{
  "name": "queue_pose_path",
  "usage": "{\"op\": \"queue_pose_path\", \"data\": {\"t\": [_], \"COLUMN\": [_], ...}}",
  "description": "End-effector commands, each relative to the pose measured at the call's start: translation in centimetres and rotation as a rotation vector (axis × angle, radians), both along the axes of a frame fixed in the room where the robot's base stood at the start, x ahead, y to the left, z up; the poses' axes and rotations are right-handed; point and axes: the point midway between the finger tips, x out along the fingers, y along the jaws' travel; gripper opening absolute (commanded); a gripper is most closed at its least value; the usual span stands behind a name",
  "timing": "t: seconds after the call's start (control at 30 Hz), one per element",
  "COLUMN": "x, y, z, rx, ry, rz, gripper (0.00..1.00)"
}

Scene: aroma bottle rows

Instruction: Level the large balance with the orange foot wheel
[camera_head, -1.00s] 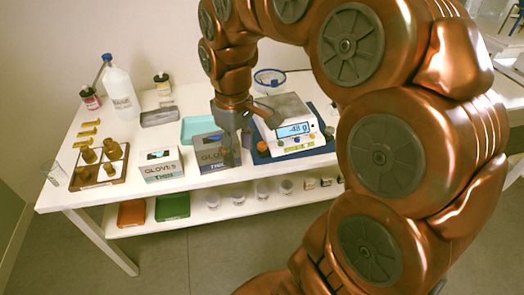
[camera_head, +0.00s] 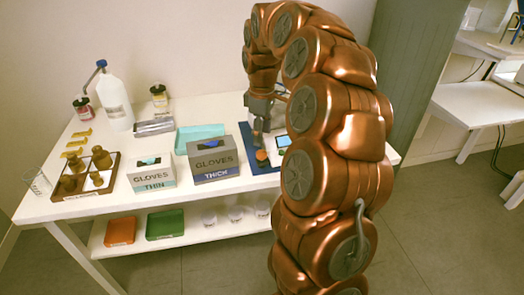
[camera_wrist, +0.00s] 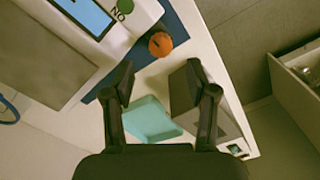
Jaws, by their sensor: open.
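The large balance is mostly hidden behind my arm in the head view, where a bit of its display (camera_head: 284,141) shows. In the wrist view its white body (camera_wrist: 125,35), blue-lit display and grey pan fill the upper left. The orange foot wheel (camera_head: 262,156) sits at the balance's corner on the blue mat (camera_head: 244,130); it also shows in the wrist view (camera_wrist: 160,43), just beyond my fingertips. My gripper (camera_wrist: 158,82) is open and empty, its two fingers apart. In the head view the gripper (camera_head: 258,138) is just above the wheel.
The grey thick-gloves box (camera_head: 213,160) stands just left of the mat, with the thin-gloves box (camera_head: 151,173) farther left. A teal tray (camera_head: 198,136) lies behind them. Brass weights in a wooden tray (camera_head: 88,176) are at the far left.

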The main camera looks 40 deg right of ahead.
Motion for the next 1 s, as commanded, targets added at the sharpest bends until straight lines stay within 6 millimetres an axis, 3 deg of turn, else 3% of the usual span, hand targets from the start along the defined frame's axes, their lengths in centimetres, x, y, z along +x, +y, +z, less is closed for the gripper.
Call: {"op": "queue_pose_path", "data": {"t": [0.4, 0.73, 1.0], "x": [-0.1, 0.0, 0.0], "y": [0.0, 0.1, 0.1], "z": [-5.6, -6.3, -6.3], "rx": [0.001, 0.0, 0.001], "ry": [0.002, -0.001, -0.001], "rz": [-0.001, 0.0, 0.0], "gripper": [0.57, 0.57, 0.31]}}
